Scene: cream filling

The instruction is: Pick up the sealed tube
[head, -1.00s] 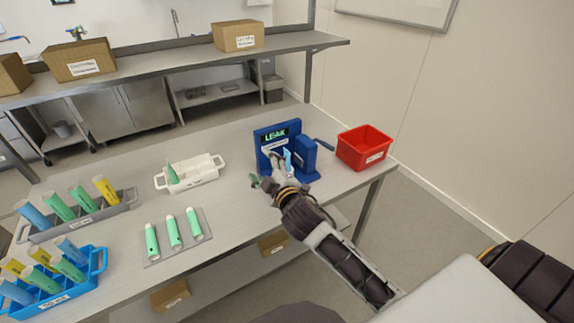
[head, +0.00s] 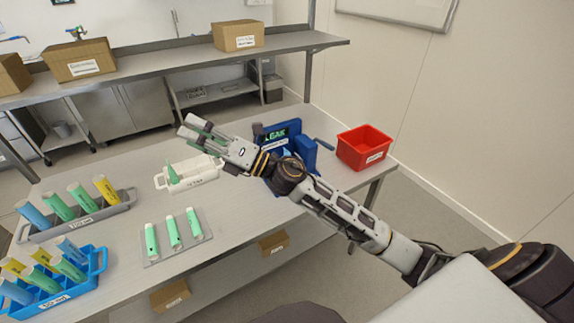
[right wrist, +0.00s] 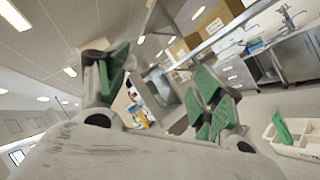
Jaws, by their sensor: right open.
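My right gripper (head: 188,127) is raised above the table beyond the white tray, pointing left. In the right wrist view its green-padded fingers (right wrist: 160,85) are spread with nothing between them. A green tube (head: 173,174) leans in the white tray (head: 205,176), and it also shows in the right wrist view (right wrist: 283,130). Three green tubes with pale caps (head: 173,232) lie on a grey mat (head: 187,248). I cannot tell which tube is sealed. The blue leak tester (head: 308,152), its screen ending in "EAK", is partly hidden behind my right arm. My left gripper is out of view.
A grey rack (head: 125,205) and a blue rack (head: 98,265) hold several blue, green and yellow tubes at left. A red bin (head: 365,148) stands at the table's right end. Cardboard boxes (head: 238,36) sit on the back shelf. The table between mat and tester is clear.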

